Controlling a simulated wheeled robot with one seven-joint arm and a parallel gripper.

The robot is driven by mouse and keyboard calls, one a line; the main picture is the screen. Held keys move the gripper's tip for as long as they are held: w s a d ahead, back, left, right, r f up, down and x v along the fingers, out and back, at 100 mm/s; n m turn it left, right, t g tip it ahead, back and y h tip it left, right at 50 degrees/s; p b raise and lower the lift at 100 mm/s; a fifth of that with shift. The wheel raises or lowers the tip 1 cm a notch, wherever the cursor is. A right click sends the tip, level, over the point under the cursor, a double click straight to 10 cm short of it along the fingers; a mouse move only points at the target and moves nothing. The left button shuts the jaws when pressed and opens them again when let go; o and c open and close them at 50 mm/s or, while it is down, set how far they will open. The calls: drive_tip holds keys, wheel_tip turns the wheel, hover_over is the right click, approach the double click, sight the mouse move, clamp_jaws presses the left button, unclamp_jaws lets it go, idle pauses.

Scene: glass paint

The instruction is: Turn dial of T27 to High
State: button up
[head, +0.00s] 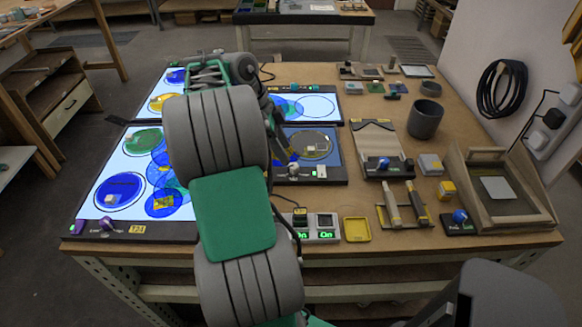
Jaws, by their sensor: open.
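No tag reading T27 is legible to me. The unit nearest my gripper is a dark-framed panel (338,160) with a round disc on it. A small pale dial (293,170) sits on its front strip, and its setting is too small to read. My gripper (287,156) seems to hang just above and behind this dial, beside the panel's left part. My arm hides much of it. It is open, with nothing seen in it. I cannot tell whether it touches the dial.
A lit panel (105,167) tagged T24 lies at left, with a purple knob (107,223). Another lit panel (325,105) is behind. Green-lit boxes (326,221) and a yellow tray (356,229) stand in front. Blue-knobbed units (383,164), a dark cup (425,119) and a wooden tray (463,170) are right.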

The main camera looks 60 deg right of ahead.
sight(293, 165)
drive_tip(key=x, duration=0.6)
drive_tip(key=shift+b, duration=0.35)
drive_tip(key=shift+c, duration=0.6)
clamp_jaws()
